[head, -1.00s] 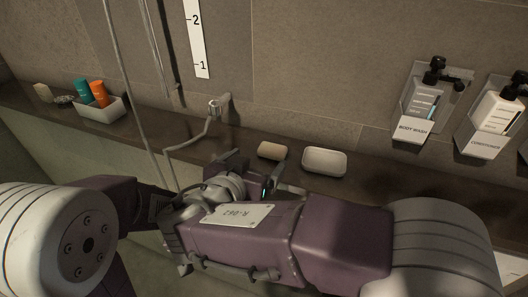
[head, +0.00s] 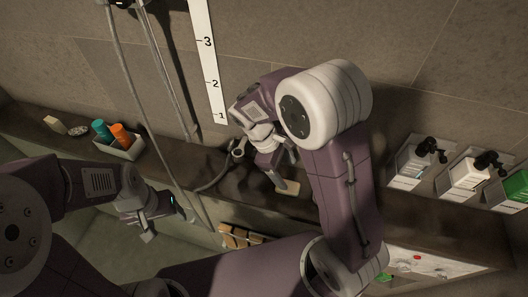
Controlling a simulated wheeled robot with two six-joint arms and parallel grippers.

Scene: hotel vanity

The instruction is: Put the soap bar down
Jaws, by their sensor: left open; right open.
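The pale soap bar (head: 289,188) lies on the dark ledge, partly covered by my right gripper. My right gripper (head: 280,174) is open and points down at the soap bar, with a finger beside or over it; I cannot tell whether they touch. The white soap dish is not visible; my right arm covers the ledge to the right of the soap. My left gripper (head: 150,222) is open and empty, in front of and below the ledge, to the left.
A white tray with a teal bottle (head: 102,130) and an orange bottle (head: 121,135) stands at the ledge's left. Wall dispensers (head: 465,175) are at right. Brown blocks (head: 237,236) sit below the ledge.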

